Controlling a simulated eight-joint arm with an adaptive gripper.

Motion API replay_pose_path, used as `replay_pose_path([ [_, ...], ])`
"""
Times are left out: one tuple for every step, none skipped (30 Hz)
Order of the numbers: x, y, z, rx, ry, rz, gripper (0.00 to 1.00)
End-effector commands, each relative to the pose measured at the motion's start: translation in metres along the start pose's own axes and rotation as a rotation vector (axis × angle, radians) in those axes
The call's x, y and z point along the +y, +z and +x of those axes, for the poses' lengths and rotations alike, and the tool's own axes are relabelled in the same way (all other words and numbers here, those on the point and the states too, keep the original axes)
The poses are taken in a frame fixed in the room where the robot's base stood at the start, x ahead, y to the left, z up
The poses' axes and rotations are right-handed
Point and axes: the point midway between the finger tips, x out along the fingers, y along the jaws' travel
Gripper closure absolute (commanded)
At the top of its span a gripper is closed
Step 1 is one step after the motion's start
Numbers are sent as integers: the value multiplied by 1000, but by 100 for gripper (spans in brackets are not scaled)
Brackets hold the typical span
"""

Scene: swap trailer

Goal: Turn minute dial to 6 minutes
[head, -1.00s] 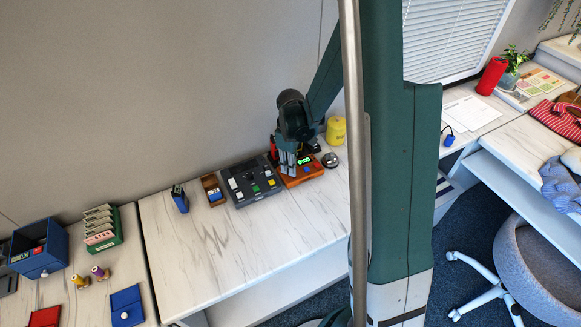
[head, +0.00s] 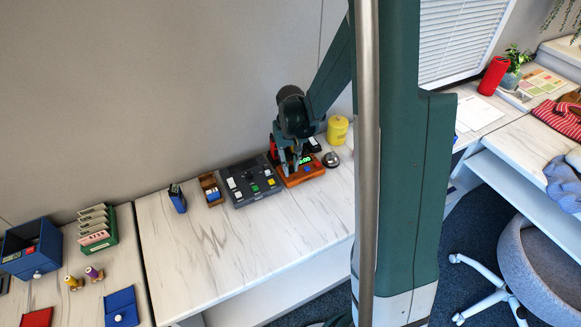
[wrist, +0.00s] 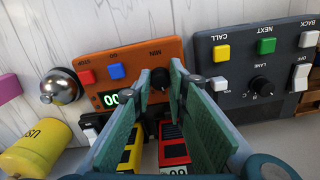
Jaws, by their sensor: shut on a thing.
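The orange timer box (head: 311,174) stands on the marble desk, right of the dark control panel. The black minute dial (wrist: 159,81) is between my fingertips. My gripper (head: 291,171) is shut on it, and it also shows in the wrist view (wrist: 162,76). The fingers hide part of the display and the dial's pointer.
The dark panel (head: 239,194) with CALL, NEXT and BACK buttons stands close beside the timer. A silver bell (head: 331,160) and a yellow canister (head: 338,129) stand on its other side. Red and yellow items (wrist: 174,150) lie close below my fingers. The desk front is clear.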

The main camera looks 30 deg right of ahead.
Motion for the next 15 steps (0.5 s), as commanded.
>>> replay_pose_path([
  [-1,0,1,1,-1,32,96],
  [-1,0,0,1,-1,54,96],
  [-1,0,0,1,-1,80,96],
  [-1,0,0,1,-1,98,96],
  [-1,0,0,1,-1,115,96],
  [-1,0,0,1,-1,136,96],
  [-1,0,0,1,-1,149,96],
  [-1,0,0,1,-1,162,96],
  [-1,0,0,1,-1,176,96],
  [-1,0,0,1,-1,185,96],
  [-1,0,0,1,-1,194,96],
  [-1,0,0,1,-1,203,96],
  [-1,0,0,1,-1,207,96],
  [-1,0,0,1,-1,212,96],
  [-1,0,0,1,-1,216,96],
])
